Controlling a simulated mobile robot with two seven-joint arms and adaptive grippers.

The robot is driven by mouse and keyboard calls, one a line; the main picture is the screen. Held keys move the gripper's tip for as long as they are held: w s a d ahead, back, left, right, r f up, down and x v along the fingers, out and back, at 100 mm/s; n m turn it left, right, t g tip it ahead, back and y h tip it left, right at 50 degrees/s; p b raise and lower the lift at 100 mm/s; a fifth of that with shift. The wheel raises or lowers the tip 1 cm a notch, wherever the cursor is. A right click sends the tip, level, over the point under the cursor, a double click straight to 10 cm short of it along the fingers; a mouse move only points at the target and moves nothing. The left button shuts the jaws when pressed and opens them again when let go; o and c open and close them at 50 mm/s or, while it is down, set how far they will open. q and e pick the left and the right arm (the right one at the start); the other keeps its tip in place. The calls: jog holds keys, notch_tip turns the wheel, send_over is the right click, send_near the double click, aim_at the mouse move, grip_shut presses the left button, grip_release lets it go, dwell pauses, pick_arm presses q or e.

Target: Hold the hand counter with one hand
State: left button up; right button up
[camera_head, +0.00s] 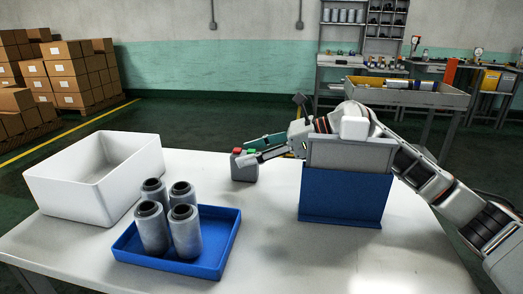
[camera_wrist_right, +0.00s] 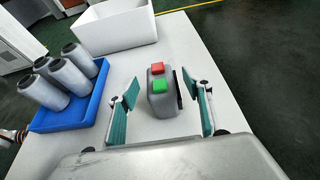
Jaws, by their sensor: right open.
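The hand counter appears to be the small grey box with a red and a green button. It stands upright on the white table in the head view (camera_head: 244,167) and in the right wrist view (camera_wrist_right: 160,101). My right gripper (camera_head: 247,154) reaches in from the right, low over the table. In the right wrist view, its two teal-padded fingers (camera_wrist_right: 160,80) are spread wide, one on each side of the hand counter. A gap shows between each finger and the box, so nothing is gripped. My left gripper is in neither view.
A blue bin with a grey box on top (camera_head: 344,194) stands close in front of my right wrist. A blue tray (camera_head: 222,240) with several grey rolls (camera_head: 186,231) and a white open box (camera_head: 65,198) are on the left. The table's front right is clear.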

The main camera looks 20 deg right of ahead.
jog(key=shift+w+a, duration=0.1)
jog(key=shift+a, duration=0.05)
jog(key=shift+c, duration=0.4)
jog(key=c, duration=1.1)
jog(key=o, duration=0.5)
jog(key=c, duration=0.5)
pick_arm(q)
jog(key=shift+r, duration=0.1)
pick_arm(e)
jog(key=shift+f, duration=0.1)
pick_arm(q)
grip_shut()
pick_arm(e)
jog(key=shift+f, duration=0.1)
